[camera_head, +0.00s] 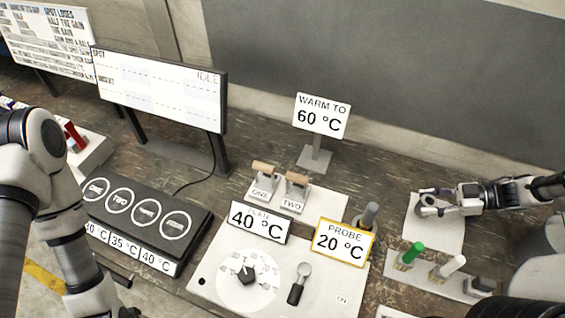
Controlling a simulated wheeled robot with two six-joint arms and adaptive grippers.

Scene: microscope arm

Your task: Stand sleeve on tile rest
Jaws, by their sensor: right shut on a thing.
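My right gripper (434,203) reaches in from the right and is shut on a small grey ring-shaped piece (428,200), which looks like the sleeve. The gripper's fingers cover part of it. It is over the upper part of a pale flat tile (437,238), which looks like the tile rest. I cannot tell whether the piece touches the tile or is held just above it. My left arm comes down along the left edge, and its gripper is not shown.
A rack with green (413,252) and white (452,266) capped pieces stands just in front of the tile. A control panel (215,283) with a dial and a "PROBE 20 °C" sign (343,241) is left of it. A black four-pad block (196,226) stands further left.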

